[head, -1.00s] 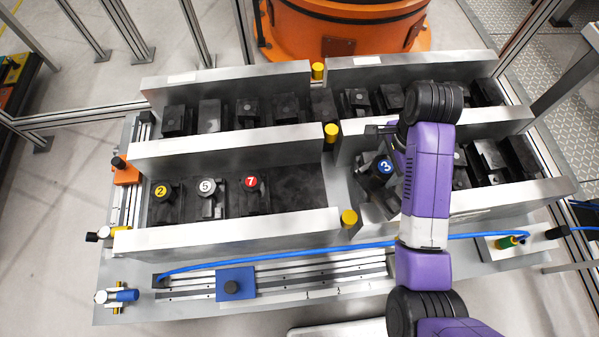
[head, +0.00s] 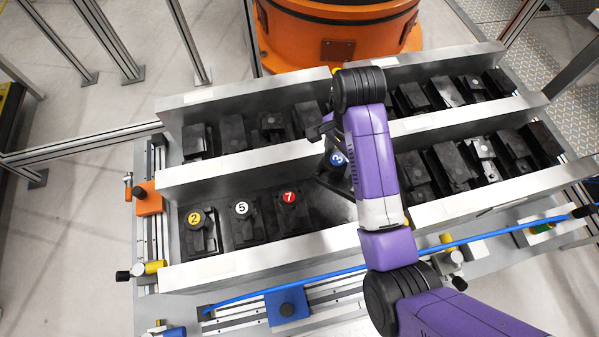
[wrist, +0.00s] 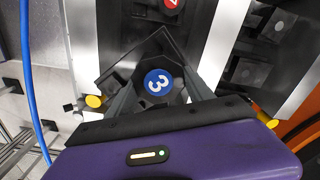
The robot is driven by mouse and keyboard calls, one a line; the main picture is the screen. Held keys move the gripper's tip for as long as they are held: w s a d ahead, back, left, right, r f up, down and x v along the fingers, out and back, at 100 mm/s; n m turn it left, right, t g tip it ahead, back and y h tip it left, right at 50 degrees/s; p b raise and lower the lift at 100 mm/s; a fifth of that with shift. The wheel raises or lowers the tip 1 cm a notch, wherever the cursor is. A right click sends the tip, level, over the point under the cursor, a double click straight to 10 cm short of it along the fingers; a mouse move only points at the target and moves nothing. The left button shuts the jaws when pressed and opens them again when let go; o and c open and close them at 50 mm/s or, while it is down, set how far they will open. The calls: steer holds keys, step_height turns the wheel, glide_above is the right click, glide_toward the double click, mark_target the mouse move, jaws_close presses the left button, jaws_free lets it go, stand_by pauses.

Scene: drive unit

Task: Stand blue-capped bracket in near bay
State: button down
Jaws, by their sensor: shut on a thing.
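The blue-capped bracket (head: 338,160), marked 3, is dark and hangs in my gripper (head: 328,138). In the wrist view its blue cap (wrist: 158,82) shows between the two grey fingers, which are shut on the bracket. In the head view it is over the right end of the near left bay (head: 235,270), to the right of the red-capped bracket (head: 290,203). My arm hides part of the bracket and of the bay's right end. I cannot tell how far its foot is above the bay floor.
The near left bay also holds a yellow-capped bracket (head: 195,222) and a white-capped bracket (head: 241,212). A dark free space (head: 328,210) lies right of the red cap. Metal walls stand at front and back. Other bays hold several dark parts. A blue cable (head: 310,282) runs along the front.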

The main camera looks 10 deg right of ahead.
step_height(320, 180, down, 20)
steer(key=b, duration=0.5)
steer(key=shift+w+a+r, duration=0.1)
stand_by(0.5)
steer(key=shift+c, duration=2)
jaws_free()
steer(key=shift+f, duration=0.25)
step_height(320, 180, up, 12)
steer(key=shift+r+p, duration=0.15)
steer(key=shift+p, duration=0.9)
